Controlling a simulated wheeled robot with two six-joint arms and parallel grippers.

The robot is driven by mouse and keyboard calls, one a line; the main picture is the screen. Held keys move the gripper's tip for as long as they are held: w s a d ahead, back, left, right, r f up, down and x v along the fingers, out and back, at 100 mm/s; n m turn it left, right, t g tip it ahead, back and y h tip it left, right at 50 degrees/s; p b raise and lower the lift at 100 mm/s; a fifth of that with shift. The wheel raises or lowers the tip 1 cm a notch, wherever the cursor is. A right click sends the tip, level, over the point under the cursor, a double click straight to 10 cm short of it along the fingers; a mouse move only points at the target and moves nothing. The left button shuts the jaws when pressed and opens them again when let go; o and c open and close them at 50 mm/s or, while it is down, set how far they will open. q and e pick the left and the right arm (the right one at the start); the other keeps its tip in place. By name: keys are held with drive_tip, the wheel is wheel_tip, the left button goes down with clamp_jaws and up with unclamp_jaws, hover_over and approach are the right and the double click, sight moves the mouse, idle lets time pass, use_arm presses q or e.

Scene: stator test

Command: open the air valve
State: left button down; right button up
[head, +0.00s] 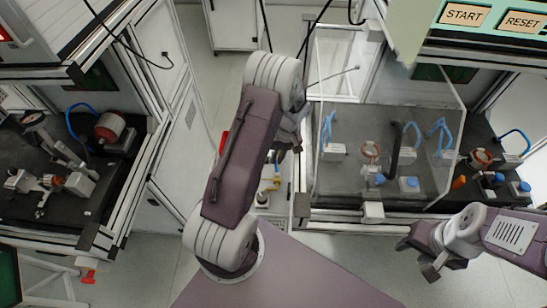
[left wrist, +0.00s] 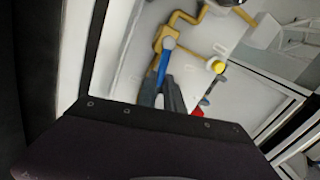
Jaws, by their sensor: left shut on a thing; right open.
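A white air panel (head: 264,197) with yellow pipes and fittings is partly hidden behind my left arm in the head view. In the left wrist view a yellow pipe (left wrist: 177,17) runs over the white panel to a blue valve handle (left wrist: 167,55). My left gripper (left wrist: 164,85) is shut on the lower part of this blue handle. In the head view my left gripper (head: 280,155) is at the panel, mostly hidden by its own arm. My right gripper (head: 414,262) is open and empty, low at the right, apart from the panel.
A clear-walled test station (head: 340,185) with blue hoses stands right of the panel. A dark bench (head: 50,215) with a red-ended motor is at the left. A yellow knob (left wrist: 218,66) sits near the handle. Grey floor (head: 340,260) is free in front.

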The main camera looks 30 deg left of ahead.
use_arm(q)
drive_tip(key=shift+w+d+m, duration=0.25)
drive_tip(key=shift+d+m, duration=0.2)
drive_tip(key=shift+m, duration=0.55)
drive_tip(key=c, duration=1.5)
unclamp_jaws()
drive_tip(key=shift+d, duration=0.1)
